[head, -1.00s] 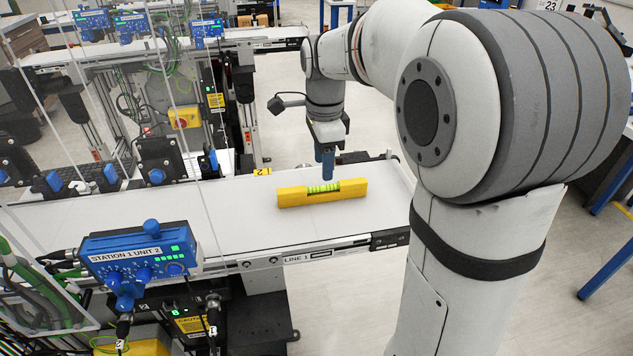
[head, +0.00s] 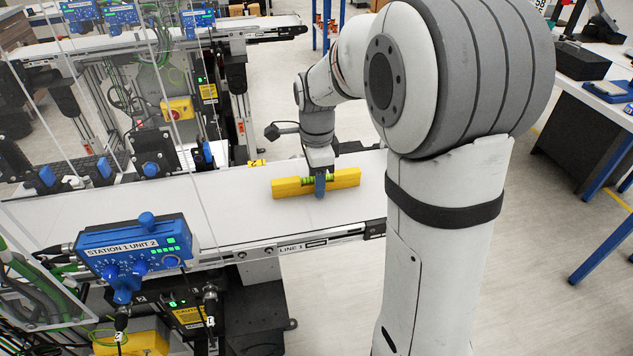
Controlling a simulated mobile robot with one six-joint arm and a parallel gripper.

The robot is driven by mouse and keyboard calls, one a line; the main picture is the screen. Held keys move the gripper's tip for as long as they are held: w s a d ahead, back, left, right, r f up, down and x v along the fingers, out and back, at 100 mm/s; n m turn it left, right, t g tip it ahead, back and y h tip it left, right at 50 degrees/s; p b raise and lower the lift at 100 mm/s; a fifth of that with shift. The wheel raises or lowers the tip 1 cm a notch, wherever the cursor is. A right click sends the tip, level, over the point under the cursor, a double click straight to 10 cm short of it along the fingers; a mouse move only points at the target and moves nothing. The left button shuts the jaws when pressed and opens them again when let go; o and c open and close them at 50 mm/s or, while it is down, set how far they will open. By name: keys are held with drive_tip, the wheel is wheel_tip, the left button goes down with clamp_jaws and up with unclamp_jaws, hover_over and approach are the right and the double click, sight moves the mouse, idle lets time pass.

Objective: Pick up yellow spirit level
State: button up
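The yellow spirit level (head: 346,178) lies on the white belt of the near conveyor (head: 236,208), with a green vial at its middle. My gripper (head: 319,190) points down at the middle of the level. One blue finger shows in front of the level's near face and hides part of it. The other finger is hidden, so I cannot tell whether the fingers are closed on it. The level appears to rest on the belt.
A blue control box marked Station 1 Unit 2 (head: 133,250) stands at the conveyor's near left side. Clear panels and blue-capped units line the left. A second conveyor (head: 262,23) runs behind. A blue-legged table (head: 600,115) is at right.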

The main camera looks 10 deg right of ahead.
clamp_jaws()
drive_tip(key=shift+r, duration=0.1)
idle(0.3)
